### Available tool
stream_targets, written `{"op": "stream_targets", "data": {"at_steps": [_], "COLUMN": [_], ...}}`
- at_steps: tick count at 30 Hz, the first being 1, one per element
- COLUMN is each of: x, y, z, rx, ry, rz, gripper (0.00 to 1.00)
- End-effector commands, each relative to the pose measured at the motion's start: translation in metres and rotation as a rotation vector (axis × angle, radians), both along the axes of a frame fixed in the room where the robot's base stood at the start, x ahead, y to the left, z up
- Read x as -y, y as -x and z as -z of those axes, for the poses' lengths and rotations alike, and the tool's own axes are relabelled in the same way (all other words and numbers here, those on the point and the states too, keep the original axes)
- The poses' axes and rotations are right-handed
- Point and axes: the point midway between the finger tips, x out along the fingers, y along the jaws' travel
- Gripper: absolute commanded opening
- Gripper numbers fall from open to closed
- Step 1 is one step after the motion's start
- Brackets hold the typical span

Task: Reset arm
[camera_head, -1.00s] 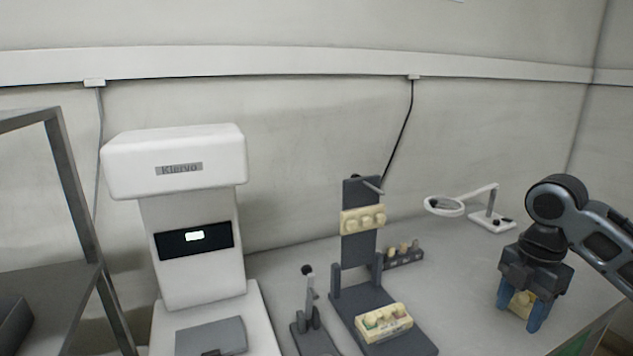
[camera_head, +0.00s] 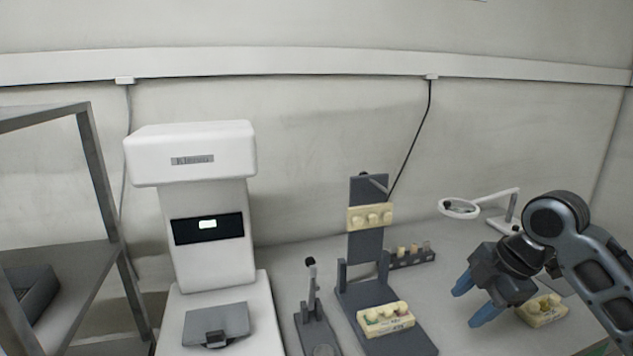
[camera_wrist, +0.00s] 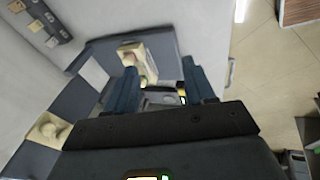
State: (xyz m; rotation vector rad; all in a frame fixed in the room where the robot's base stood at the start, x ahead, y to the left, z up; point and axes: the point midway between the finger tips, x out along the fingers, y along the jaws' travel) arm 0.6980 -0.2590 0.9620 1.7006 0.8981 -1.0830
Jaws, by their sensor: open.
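My gripper (camera_head: 476,303), with blue fingers, is on the right side of the bench in the head view. Its fingers are apart, empty, and tilted toward the lower left, above the bench top. In the wrist view my gripper (camera_wrist: 160,90) also shows open with nothing between the fingertips. A cream block with rounded pieces (camera_head: 542,311) lies on the bench just right of the gripper, apart from it and partly hidden by my arm.
A dark stand (camera_head: 366,215) holds one cream block (camera_head: 370,217) upright and another cream block (camera_head: 386,318) on its base. Behind are a small dark rack (camera_head: 412,258) and a white magnifier lamp (camera_head: 505,215). A white machine (camera_head: 200,240) stands left, beside a metal shelf (camera_head: 95,180).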

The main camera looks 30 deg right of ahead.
Motion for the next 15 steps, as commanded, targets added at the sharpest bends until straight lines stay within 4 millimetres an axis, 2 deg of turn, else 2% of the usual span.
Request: {"op": "stream_targets", "data": {"at_steps": [5, 9, 12, 15], "x": [-0.063, -0.121, -0.158, -0.191], "y": [-0.053, -0.091, -0.108, -0.116], "z": [-0.010, -0.024, -0.032, -0.037], "rx": [0.196, 0.367, 0.466, 0.543], "ry": [-0.133, -0.293, -0.415, -0.535], "rz": [0.058, 0.149, 0.229, 0.317], "gripper": [0.54, 0.54, 0.54, 0.54]}}
